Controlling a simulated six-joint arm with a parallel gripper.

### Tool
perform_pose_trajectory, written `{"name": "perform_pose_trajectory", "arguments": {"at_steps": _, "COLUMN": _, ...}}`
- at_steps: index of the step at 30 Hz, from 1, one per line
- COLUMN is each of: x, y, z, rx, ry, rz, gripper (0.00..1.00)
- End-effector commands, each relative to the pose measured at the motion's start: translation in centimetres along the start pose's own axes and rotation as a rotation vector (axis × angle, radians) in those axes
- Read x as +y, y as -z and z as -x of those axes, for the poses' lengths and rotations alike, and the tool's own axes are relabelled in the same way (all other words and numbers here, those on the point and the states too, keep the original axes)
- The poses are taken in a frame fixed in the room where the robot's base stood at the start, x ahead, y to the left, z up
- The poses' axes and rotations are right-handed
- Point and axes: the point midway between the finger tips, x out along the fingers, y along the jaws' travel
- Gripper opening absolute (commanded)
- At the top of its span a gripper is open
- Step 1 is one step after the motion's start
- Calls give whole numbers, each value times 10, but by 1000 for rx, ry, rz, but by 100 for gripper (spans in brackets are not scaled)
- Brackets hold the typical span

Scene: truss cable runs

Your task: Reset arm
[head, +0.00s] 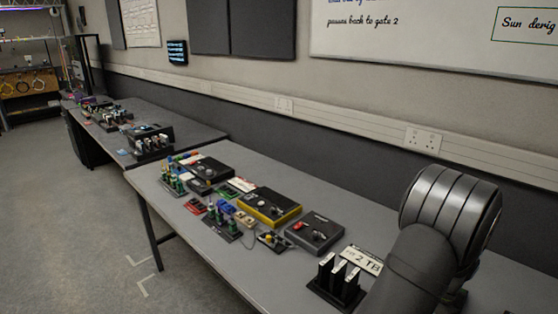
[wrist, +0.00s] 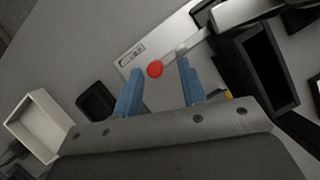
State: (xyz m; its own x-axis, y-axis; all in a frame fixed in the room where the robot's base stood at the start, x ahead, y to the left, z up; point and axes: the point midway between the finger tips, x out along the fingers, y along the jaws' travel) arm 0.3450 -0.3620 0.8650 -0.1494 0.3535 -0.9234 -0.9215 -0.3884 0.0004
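My gripper (wrist: 158,84) shows in the wrist view with two blue fingers spread apart. The gap between them is empty, and a red round knob (wrist: 155,69) shows beyond and between the fingertips. The knob sits by a light plate (wrist: 133,58) with a small label; I cannot tell what the knob belongs to. In the head view my dark grey arm rises at the right, and my gripper is not visible there.
In the head view a long grey table (head: 180,213) holds a yellow-edged box (head: 269,207), a grey box (head: 314,232) and a black rack (head: 336,284). In the wrist view a white open box (wrist: 38,125) lies at left. Bare floor (head: 90,220) lies left of the table.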

Motion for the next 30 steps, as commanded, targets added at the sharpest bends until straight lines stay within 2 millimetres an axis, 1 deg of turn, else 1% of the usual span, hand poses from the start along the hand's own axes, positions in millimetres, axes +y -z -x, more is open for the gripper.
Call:
{"name": "perform_pose_trajectory", "arguments": {"at_steps": 1, "x": -1, "y": 2, "z": 12, "rx": 5, "ry": 0, "rz": 5, "gripper": 38}}
{"name": "perform_pose_trajectory", "arguments": {"at_steps": 3, "x": 0, "y": 1, "z": 27, "rx": 6, "ry": 0, "rz": 6, "gripper": 38}}
{"name": "perform_pose_trajectory", "arguments": {"at_steps": 26, "x": 0, "y": 0, "z": 179, "rx": 5, "ry": 0, "rz": 3, "gripper": 38}}
{"name": "perform_pose_trajectory", "arguments": {"at_steps": 27, "x": -9, "y": -5, "z": 180, "rx": 14, "ry": -7, "rz": 58, "gripper": 38}}
{"name": "perform_pose_trajectory", "arguments": {"at_steps": 30, "x": -25, "y": -14, "z": 184, "rx": 35, "ry": -20, "rz": 174, "gripper": 38}}
